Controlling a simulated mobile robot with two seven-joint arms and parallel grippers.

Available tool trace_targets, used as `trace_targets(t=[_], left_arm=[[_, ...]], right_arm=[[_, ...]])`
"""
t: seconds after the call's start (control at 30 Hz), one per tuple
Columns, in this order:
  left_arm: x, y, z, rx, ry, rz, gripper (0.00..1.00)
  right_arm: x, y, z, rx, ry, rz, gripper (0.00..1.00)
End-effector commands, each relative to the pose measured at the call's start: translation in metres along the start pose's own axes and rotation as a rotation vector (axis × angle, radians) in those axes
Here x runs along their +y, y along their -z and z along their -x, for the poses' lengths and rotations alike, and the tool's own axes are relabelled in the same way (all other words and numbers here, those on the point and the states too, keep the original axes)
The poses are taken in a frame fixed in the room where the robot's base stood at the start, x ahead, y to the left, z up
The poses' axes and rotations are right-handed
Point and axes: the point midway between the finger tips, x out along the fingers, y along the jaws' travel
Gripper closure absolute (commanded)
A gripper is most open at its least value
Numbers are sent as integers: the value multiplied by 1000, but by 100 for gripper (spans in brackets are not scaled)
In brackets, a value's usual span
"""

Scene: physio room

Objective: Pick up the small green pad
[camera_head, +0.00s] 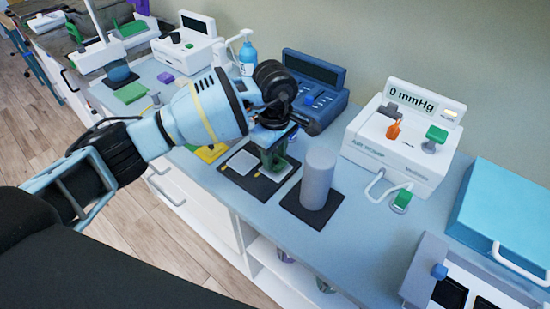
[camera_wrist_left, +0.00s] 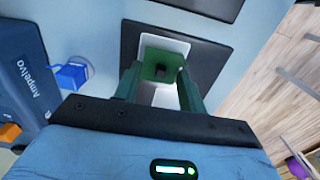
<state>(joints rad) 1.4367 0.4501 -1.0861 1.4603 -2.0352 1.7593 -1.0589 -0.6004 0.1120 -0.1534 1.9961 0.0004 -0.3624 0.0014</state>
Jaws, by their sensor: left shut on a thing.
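The small green pad (camera_wrist_left: 161,64) shows in the left wrist view between the tips of my left gripper (camera_wrist_left: 160,88). It has a dark mark or knob at its middle. My left gripper is shut on it. Behind it lies a white plate (camera_wrist_left: 179,45) on a black mat (camera_wrist_left: 213,68). In the head view my left gripper (camera_head: 273,158) points down over the right side of the same white plate (camera_head: 245,163) and black mat (camera_head: 233,178). The pad is largely hidden there by the fingers. I cannot tell whether it touches the plate.
A grey cylinder (camera_head: 318,178) stands close to the right on another black mat (camera_head: 303,215). A blue device (camera_head: 315,78) stands behind, and a white pressure unit (camera_head: 400,145) to the right. A yellow piece (camera_head: 210,153) lies at left. The front counter edge is near.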

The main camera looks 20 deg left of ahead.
Motion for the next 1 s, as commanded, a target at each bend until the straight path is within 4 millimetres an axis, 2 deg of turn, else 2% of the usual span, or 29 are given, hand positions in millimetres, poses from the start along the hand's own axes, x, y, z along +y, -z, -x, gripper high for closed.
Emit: trace_targets(t=[0.1, 0.4, 0.7, 1.0], left_arm=[[1, 0, 20, 1, -3, -2, 74], [-55, -10, 24, 1, 1, -4, 74], [-114, -23, 29, 0, 1, -4, 74], [-149, -30, 33, 0, 2, -2, 74]], right_arm=[[0, -2, -2, -2, 1, 0, 60], [0, 2, -2, 4, 0, 1, 60], [0, -6, -2, -9, 1, -1, 60], [-2, -14, 0, -25, 3, -3, 60]])
